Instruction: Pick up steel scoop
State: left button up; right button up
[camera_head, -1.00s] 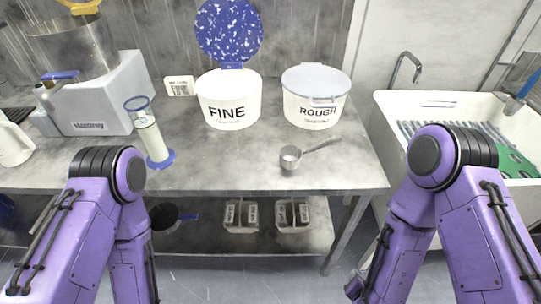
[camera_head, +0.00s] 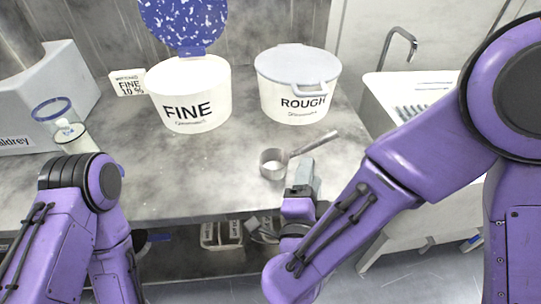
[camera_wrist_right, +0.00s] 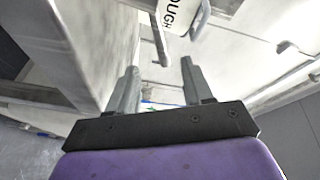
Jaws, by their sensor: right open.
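The steel scoop (camera_head: 272,163) lies on the grey counter, its handle pointing to the back right. It is in front of the white tub marked ROUGH (camera_head: 295,97). My right gripper (camera_head: 304,168) is just right of the scoop's cup, near the counter's front edge, and apart from the handle as far as I can tell. In the right wrist view its two fingers (camera_wrist_right: 158,80) are spread with nothing between them. A thin grey bar (camera_wrist_right: 160,42) beyond the fingertips looks like the scoop's handle. My left gripper is out of view.
The tub marked FINE (camera_head: 190,98) stands at the back with its blue speckled lid (camera_head: 185,20) raised. A small label card (camera_head: 128,84) is beside it. A white sink (camera_head: 400,92) with a tap (camera_head: 400,42) is to the right. The counter's middle (camera_head: 150,170) is clear.

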aim_at(314, 147)
jog(key=p+x, duration=0.1)
jog(key=x, duration=0.8)
jog(key=shift+w+a+r, duration=0.1)
jog(key=shift+w+r, duration=0.05)
jog(key=shift+w, duration=0.05)
jog(key=shift+w+d, duration=0.25)
jog(key=shift+w, duration=0.15)
grip_shut()
